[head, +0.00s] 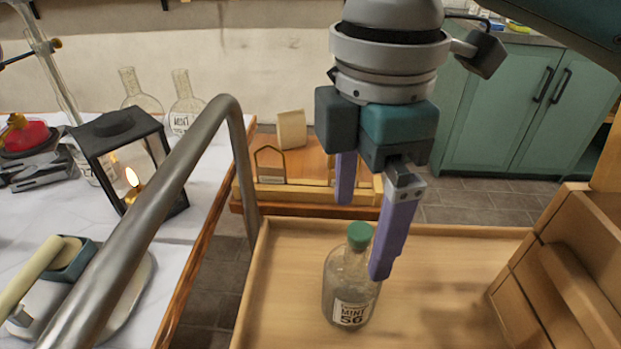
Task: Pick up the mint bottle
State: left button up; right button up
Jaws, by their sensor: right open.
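The mint bottle (348,283) is clear glass with a green cap and a label reading "MINT 56". It stands upright on a light wooden tray top (440,290). My right gripper (362,230) comes down from above with two purple fingers spread apart. One finger is in front of the bottle's right side and hides part of it; the other is higher and farther back. I cannot tell whether either finger touches the glass. Nothing shows between the fingers as gripped. My left gripper is not in view.
A grey metal rail (160,210) crosses the left. A white table (195,235) holds a black lantern (127,160) with a flame and glass flasks (183,105). A wooden drawer unit (575,260) stands at right. The tray top right of the bottle is clear.

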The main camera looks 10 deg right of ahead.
aim_at(354, 264)
jog(key=f, duration=0.3)
jog(key=shift+s, duration=0.2)
jog(key=f, duration=0.1)
jog(key=f+b, duration=0.1)
jog(key=f, duration=0.3)
jog(key=shift+w+d+f+b, duration=0.1)
jog(key=shift+w+f+b, duration=0.15)
jog(key=shift+b, duration=0.15)
jog(key=shift+c, duration=0.2)
jog(key=c, duration=1.5)
grip_shut()
jog(key=shift+r, duration=0.15)
